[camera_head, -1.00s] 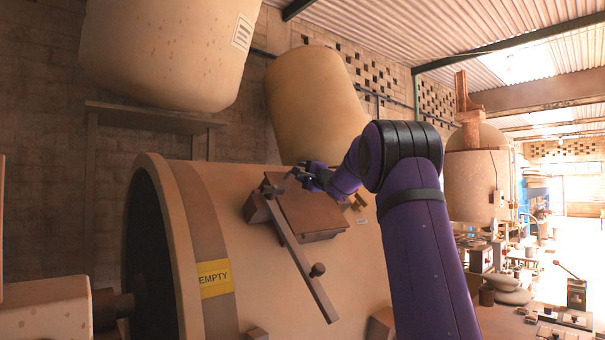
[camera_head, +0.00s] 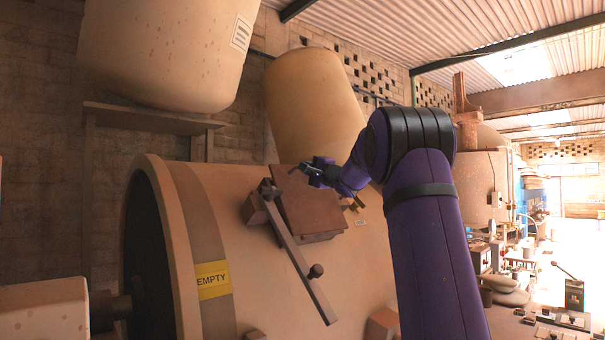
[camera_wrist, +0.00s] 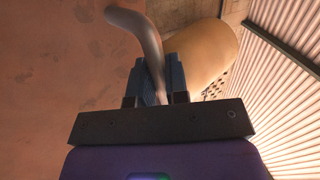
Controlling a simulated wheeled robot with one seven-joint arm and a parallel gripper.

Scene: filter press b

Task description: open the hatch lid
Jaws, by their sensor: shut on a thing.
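The hatch lid (camera_head: 310,205) is a brown square plate on top of the big tan drum (camera_head: 250,230). It looks tilted, its far edge raised; how wide any gap is cannot be told. In the wrist view the lid's brown face (camera_wrist: 60,70) fills the left side. My gripper (camera_head: 312,172) is at the lid's upper edge. In the wrist view the blue-padded fingers (camera_wrist: 156,82) are shut on a curved grey handle (camera_wrist: 148,38) standing off the lid.
A yellow EMPTY label (camera_head: 212,279) is on the drum's band. Two large tan vessels (camera_head: 165,50) (camera_head: 315,100) stand behind and above. A cluttered bench (camera_head: 550,325) is at the right.

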